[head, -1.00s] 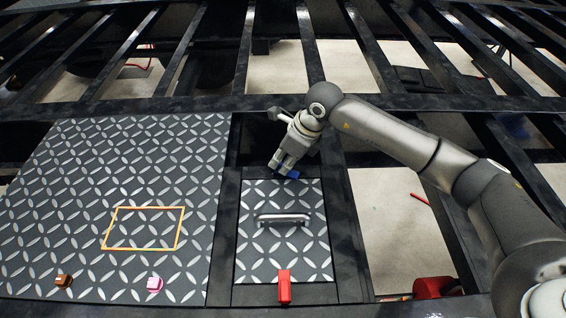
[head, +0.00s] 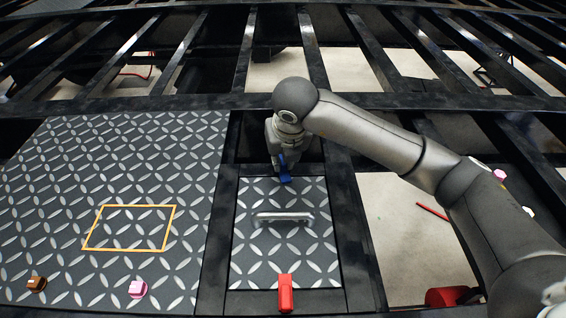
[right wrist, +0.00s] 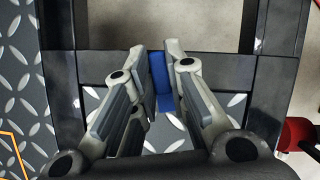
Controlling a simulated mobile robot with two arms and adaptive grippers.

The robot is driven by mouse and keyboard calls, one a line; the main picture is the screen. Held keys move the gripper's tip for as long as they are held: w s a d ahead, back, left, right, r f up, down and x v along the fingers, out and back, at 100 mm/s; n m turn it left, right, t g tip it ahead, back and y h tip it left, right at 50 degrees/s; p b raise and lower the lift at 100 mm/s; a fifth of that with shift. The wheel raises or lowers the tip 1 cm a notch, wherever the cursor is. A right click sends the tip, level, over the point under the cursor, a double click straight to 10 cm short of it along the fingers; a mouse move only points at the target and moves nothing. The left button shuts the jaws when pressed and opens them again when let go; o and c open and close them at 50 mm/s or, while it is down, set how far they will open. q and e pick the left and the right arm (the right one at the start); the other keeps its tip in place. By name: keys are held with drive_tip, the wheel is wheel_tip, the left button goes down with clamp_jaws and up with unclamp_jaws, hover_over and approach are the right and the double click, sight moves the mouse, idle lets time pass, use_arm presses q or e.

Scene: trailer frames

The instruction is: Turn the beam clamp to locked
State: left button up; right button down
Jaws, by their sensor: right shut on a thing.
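A blue clamp (head: 285,171) sits at the far edge of the small diamond-pattern plate (head: 250,261). It lies lengthwise from the dark frame onto the plate. My right gripper (head: 281,157) is shut on it from above. In the right wrist view the blue clamp (right wrist: 161,88) shows between the two fingertips (right wrist: 163,72). A red clamp (head: 285,293) lies across the near edge of the same plate, pointing the same way. A metal handle (head: 284,217) is fixed mid-plate. I cannot tell from any marking which clamp is the beam clamp. My left gripper is not in view.
A larger plate (head: 120,170) at the left bears an orange outline (head: 130,250), a brown block (head: 36,284) and a pink block (head: 137,289). Dark beams (head: 400,101) with open gaps surround the plates. A red object (head: 452,297) lies at lower right.

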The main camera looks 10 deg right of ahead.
drive_tip(key=shift+a+m+h+b, duration=0.1)
drive_tip(key=shift+m+h+b, duration=0.3)
drive_tip(key=shift+m+b, duration=0.55)
drive_tip(key=shift+m, duration=0.35)
drive_tip(key=c, duration=1.4)
unclamp_jaws()
drive_tip(key=shift+c, duration=0.2)
drive_tip(key=shift+r, duration=0.1)
drive_tip(key=v, duration=1.1)
drive_tip(key=shift+r, duration=0.4)
drive_tip(key=shift+s+a+f, duration=0.1)
drive_tip(key=shift+s, duration=0.05)
